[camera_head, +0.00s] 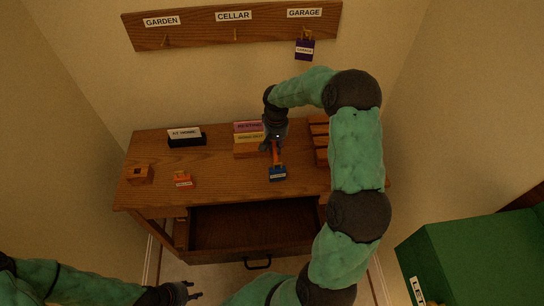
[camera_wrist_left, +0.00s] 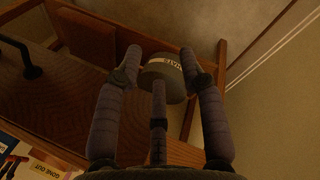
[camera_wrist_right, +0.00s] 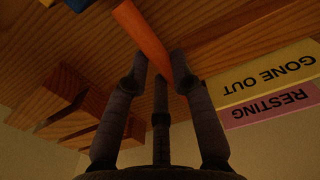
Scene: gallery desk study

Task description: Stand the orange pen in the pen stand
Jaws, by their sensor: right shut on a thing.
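The orange pen (camera_head: 276,155) is in my right gripper (camera_head: 271,144), over the desk just right of the card rack. In the right wrist view the pen (camera_wrist_right: 143,36) sticks out from between the right fingertips (camera_wrist_right: 160,64). I cannot tell whether its far end touches the desk. A small wooden block with a dark square hole (camera_head: 139,175), apparently the pen stand, is at the desk's left end, well away from the pen. My left gripper (camera_head: 191,292) is low in front of the desk.
The desk (camera_head: 225,183) also holds a blue key tag (camera_head: 278,175), an orange key tag (camera_head: 183,181), a black card holder (camera_head: 187,140), a card rack (camera_head: 247,152) and a slotted wooden rack (camera_head: 320,157). The drawer (camera_head: 240,222) is open. A green box (camera_head: 475,255) stands right.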

